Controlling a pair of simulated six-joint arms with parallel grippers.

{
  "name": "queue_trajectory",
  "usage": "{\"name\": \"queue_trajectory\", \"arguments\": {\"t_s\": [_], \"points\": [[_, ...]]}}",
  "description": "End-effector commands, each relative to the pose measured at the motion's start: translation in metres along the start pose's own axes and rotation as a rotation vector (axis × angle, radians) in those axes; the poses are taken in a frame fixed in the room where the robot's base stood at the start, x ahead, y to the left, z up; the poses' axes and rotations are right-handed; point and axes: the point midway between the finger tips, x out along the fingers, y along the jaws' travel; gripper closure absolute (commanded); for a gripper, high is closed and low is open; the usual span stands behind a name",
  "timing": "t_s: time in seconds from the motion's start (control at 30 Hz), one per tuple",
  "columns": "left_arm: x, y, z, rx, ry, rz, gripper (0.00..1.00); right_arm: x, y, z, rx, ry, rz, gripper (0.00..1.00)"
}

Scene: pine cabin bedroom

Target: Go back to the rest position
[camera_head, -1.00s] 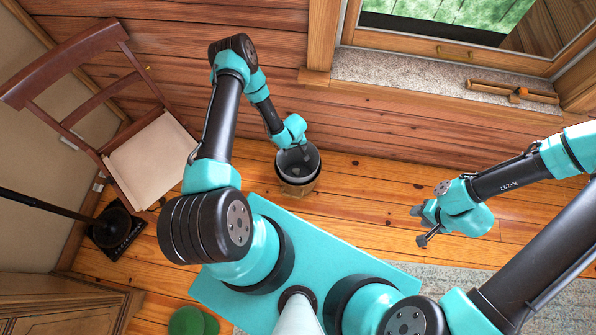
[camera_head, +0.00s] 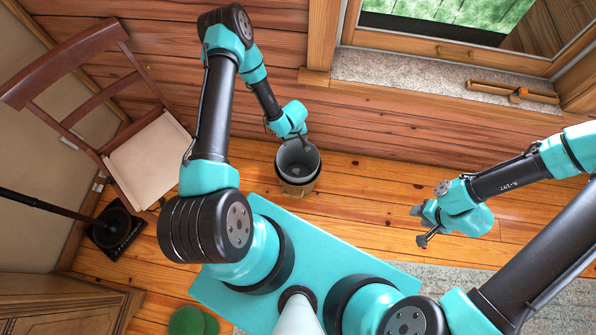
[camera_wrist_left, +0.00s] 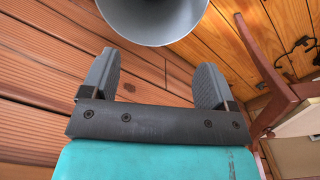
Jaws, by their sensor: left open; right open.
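My left gripper (camera_head: 299,142) is over the back edge of a grey bucket (camera_head: 299,163) on the floor by the wooden wall. In the left wrist view its two fingers (camera_wrist_left: 158,82) stand wide apart with nothing between them, and the bucket's rim (camera_wrist_left: 152,42) shows just beyond the fingertips. Whether the gripper touches the bucket cannot be told. My right gripper (camera_head: 419,226) is open and empty over the floor at the right, with its arm coming in from the right edge.
A window ledge (camera_head: 420,82) runs along the back right. A grey rug (camera_head: 460,280) lies at the front right. Floor between the grippers is clear.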

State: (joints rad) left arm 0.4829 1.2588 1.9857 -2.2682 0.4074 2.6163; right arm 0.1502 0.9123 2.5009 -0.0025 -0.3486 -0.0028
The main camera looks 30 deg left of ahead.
Motion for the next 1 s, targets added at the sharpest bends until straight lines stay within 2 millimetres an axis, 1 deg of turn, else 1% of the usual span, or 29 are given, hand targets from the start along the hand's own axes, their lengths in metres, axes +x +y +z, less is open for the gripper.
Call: {"name": "queue_trajectory", "arguments": {"t_s": [0.43, 0.57, 0.73, 1.0], "points": [[0.000, 0.000, 0.000, 0.001, 0.000, 0.000, 0.19, 0.000, 0.000, 0.000, 0.000, 0.000, 0.000, 0.57], [-0.003, -0.001, 0.003, 0.012, -0.016, -0.005, 0.19, 0.000, 0.000, 0.000, 0.000, 0.000, 0.000, 0.57], [-0.013, -0.003, 0.016, 0.068, -0.090, -0.017, 0.19, 0.000, 0.000, 0.000, 0.000, 0.000, 0.000, 0.57], [-0.044, -0.008, 0.052, 0.200, -0.266, 0.019, 0.19, 0.000, 0.000, 0.000, 0.000, 0.000, 0.000, 0.57]]}}
